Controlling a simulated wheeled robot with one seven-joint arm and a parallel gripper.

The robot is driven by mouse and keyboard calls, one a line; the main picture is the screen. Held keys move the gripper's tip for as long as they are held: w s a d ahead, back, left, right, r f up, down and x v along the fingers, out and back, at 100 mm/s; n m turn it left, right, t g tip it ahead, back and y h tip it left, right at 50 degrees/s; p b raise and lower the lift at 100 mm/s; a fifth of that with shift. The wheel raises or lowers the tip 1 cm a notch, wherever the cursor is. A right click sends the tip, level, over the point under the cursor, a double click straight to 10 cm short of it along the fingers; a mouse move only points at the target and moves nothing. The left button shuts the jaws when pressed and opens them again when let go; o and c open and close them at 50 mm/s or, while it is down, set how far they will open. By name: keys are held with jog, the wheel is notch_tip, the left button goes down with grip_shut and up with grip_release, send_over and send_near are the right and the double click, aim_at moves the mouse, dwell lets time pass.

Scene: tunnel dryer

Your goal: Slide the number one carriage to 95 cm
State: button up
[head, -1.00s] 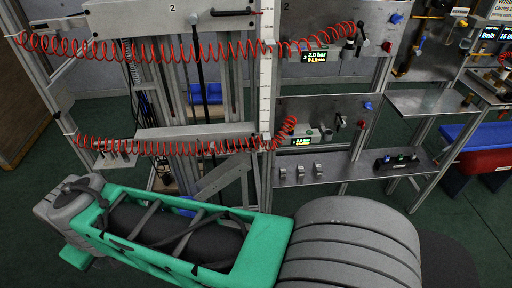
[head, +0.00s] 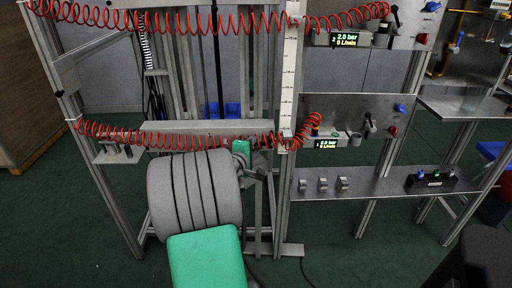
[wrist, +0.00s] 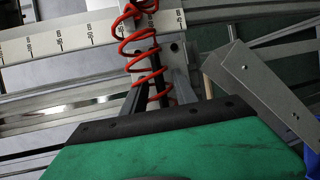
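The number one carriage is the lower grey crossbar (head: 190,126) on the frame, with a red coiled hose (head: 110,133) along it. The white vertical scale (head: 289,75) stands at its right end. My gripper (head: 268,145) is at the carriage's right end, by the foot of the scale, partly hidden behind my arm. In the wrist view, the two dark fingers of my gripper (wrist: 160,85) stand apart, with the red coil (wrist: 140,50) and a black rod (wrist: 157,70) between or behind them. I cannot make out contact. The scale (wrist: 65,38) crosses the top left there.
A lower panel (head: 345,112) with a pressure display (head: 327,144) and knobs is right of the scale. Below it is a shelf (head: 380,183) with several small clips and a black block (head: 430,182). Another red hose (head: 200,20) runs above. The floor at left is clear.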

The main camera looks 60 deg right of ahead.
jog(key=shift+d+f, duration=0.1)
jog(key=shift+d, duration=0.5)
jog(key=shift+w, duration=0.1)
jog(key=shift+c, duration=0.5)
grip_shut()
dwell(0.4)
